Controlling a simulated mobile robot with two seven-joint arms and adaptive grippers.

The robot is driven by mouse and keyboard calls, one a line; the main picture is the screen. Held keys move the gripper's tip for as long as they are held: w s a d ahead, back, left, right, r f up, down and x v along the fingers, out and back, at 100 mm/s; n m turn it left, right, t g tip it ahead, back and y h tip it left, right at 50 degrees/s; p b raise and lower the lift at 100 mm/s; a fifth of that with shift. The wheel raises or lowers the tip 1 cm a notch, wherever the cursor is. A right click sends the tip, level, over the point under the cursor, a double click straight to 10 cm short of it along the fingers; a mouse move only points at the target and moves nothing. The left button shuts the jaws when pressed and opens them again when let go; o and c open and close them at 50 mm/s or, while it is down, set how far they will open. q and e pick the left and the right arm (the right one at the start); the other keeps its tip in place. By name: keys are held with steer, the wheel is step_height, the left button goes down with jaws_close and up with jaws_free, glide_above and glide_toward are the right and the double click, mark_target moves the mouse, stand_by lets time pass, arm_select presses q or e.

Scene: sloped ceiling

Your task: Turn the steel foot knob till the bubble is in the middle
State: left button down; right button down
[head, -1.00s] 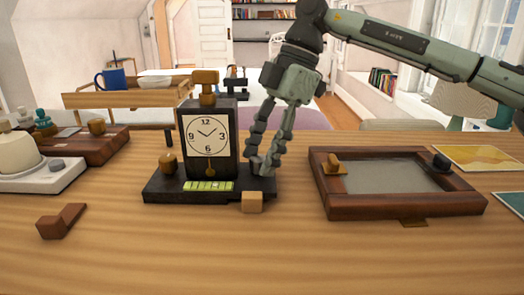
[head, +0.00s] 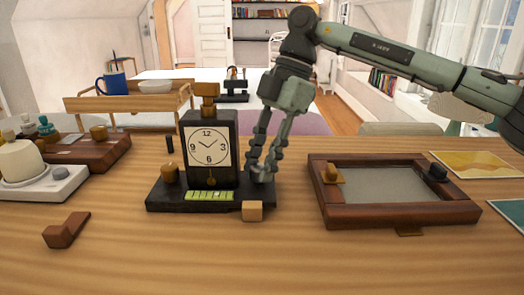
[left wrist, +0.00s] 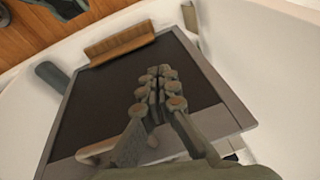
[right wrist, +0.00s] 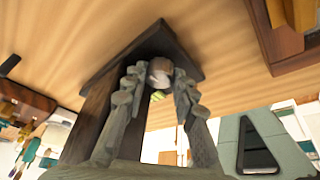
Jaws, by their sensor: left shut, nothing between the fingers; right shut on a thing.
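The black mantel clock (head: 209,148) stands upright on a dark base (head: 165,202) in the middle of the table. A green bubble level (head: 209,196) lies on the front of the base; a pale spot shows on it, too small to place exactly. My right gripper (head: 262,172) points down at the base's right end and is shut on the steel foot knob, a grey round top (right wrist: 160,72) between its fingertips in the right wrist view. My left gripper (left wrist: 160,88) is shut and empty, away from the clock.
A wooden block (head: 252,211) sits at the base's front right corner. A framed wooden tray (head: 400,215) lies to the right. A brown wedge-like piece (head: 66,230) is at front left. A white stand (head: 50,184) is at far left.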

arm_select(q)
steer(key=shift+s+d+f+p, duration=0.15)
steer(key=shift+f+p, duration=0.25)
steer(key=shift+f, duration=1.3)
arm_select(e)
steer(key=shift+n+h, duration=0.3)
steer(key=shift+n, duration=0.4)
steer(key=c, duration=1.2)
jaws_free()
arm_select(q)
steer(key=shift+s, duration=0.1)
